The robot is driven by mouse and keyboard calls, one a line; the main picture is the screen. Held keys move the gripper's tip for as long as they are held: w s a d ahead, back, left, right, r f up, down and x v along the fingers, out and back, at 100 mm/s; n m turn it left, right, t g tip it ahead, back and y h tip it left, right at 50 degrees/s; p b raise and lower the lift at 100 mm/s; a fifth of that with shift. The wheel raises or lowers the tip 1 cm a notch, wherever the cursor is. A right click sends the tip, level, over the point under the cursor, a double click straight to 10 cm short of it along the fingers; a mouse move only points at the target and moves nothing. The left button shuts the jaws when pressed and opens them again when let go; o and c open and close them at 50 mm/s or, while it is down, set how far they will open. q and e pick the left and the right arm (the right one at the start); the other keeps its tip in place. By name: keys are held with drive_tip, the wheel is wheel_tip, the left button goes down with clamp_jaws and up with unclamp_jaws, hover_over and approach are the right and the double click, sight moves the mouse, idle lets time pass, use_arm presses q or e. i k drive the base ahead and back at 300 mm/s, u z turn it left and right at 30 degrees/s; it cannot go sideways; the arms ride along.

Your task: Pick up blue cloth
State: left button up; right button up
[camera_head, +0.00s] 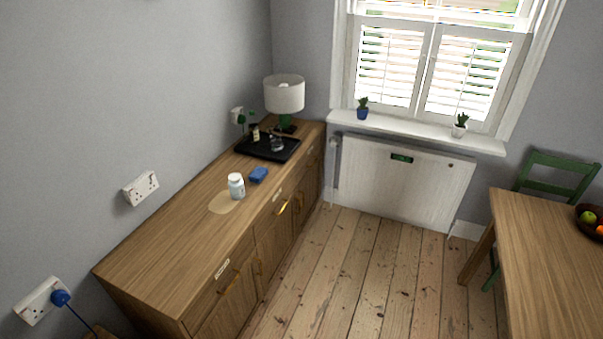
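A small folded blue cloth (258,175) lies on the wooden sideboard (165,245), near its front edge. It is just right of a white bottle (236,186) and in front of a black tray (252,149). Nothing covers the cloth. Neither of my grippers shows in the head view.
A white-shaded lamp (284,94) stands at the sideboard's far end, behind the tray with small items. A wooden table (545,250) and green chair (560,167) are at right. Floorboards between are clear.

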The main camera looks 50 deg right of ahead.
sight(259, 173)
drive_tip(key=z, duration=1.4)
